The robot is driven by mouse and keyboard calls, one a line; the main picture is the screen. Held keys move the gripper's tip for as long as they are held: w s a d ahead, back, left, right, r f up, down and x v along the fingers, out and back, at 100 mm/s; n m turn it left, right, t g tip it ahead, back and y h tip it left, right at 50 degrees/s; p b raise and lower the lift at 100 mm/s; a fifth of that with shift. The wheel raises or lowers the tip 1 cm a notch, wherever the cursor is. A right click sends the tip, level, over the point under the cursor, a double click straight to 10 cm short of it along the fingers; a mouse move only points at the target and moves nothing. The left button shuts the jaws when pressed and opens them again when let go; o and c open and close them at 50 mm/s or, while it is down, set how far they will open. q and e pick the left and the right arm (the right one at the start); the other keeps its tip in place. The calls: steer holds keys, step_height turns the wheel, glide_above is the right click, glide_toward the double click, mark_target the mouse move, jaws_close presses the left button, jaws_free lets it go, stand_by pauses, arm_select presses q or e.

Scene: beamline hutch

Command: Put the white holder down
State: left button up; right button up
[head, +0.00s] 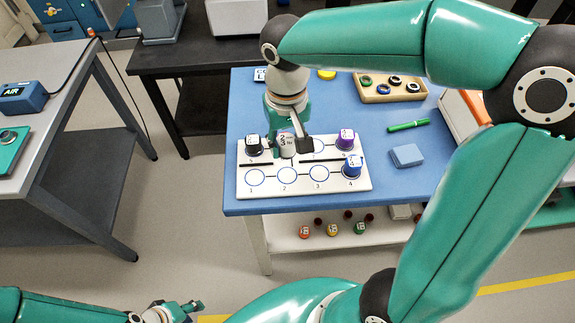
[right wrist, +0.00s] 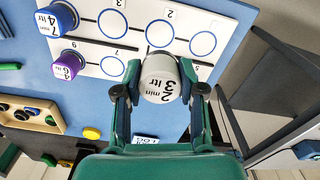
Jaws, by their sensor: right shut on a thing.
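The white holder (head: 285,143), marked "2 min 3 ltr", is upright between the fingers of my right gripper (head: 286,141). It also shows in the right wrist view (right wrist: 160,80), with a finger of my right gripper (right wrist: 160,88) on each side. It is over the back row of the white numbered board (head: 243,189), between the black holder (head: 254,147) and an empty circle. I cannot tell whether its base touches the board. My left gripper (head: 193,308) is low at the bottom left, away from the table; its finger opening is unclear.
A purple holder (head: 346,138) and a blue holder (head: 352,166) stand on the board's right side. Front circles 1, 2 and 3 are empty. A blue block (head: 406,155), green marker (head: 408,126) and wooden tray (head: 372,97) lie on the blue table (head: 300,205).

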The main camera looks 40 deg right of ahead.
mark_target(287, 142)
step_height(287, 142, down, 9)
steer(key=shift+r, duration=0.1)
stand_by(0.3)
steer(key=o, duration=1.2)
steer(key=shift+c, duration=0.2)
step_height(287, 142, up, 12)
steer(key=shift+s+r, duration=0.1)
